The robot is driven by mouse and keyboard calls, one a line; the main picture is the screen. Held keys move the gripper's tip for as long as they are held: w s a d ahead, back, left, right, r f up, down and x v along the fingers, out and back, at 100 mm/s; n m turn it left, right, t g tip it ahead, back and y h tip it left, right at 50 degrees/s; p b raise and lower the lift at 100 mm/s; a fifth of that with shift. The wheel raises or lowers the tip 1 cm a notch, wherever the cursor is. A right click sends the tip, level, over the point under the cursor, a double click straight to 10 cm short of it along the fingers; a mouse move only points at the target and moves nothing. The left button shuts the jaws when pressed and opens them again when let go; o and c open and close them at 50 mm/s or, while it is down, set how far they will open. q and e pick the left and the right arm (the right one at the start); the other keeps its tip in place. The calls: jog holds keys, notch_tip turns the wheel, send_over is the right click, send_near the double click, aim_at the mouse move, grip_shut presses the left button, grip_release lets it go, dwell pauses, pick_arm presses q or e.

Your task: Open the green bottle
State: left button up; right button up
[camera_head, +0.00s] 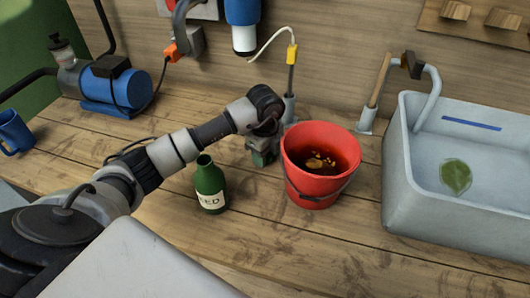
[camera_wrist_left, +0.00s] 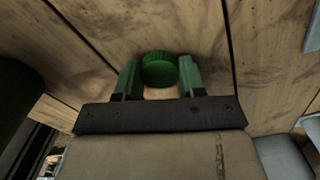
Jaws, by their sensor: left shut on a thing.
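The green bottle (camera_head: 211,184) stands upright on the wooden bench, left of the red bucket, with a pale label ending in "ED". No cap shows on its neck. My left gripper (camera_head: 262,157) points down close to the bench, behind and right of the bottle and apart from it. In the left wrist view its green fingers (camera_wrist_left: 160,80) are shut on a round green cap (camera_wrist_left: 160,67), with bare wood around it. My right gripper is not in view.
The red bucket (camera_head: 307,190), holding dark liquid with yellow bits, stands just right of my left gripper. A grey sink (camera_head: 398,185) is farther right. A blue pump (camera_head: 112,90) and blue mug (camera_head: 14,132) are at the left. The bench in front of the bucket is clear.

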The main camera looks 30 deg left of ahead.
pick_arm(q)
jog(key=shift+f, duration=0.1)
jog(key=o, duration=1)
notch_tip(320, 180, up, 12)
jog(key=shift+r, duration=0.2)
jog(key=shift+f, duration=0.1)
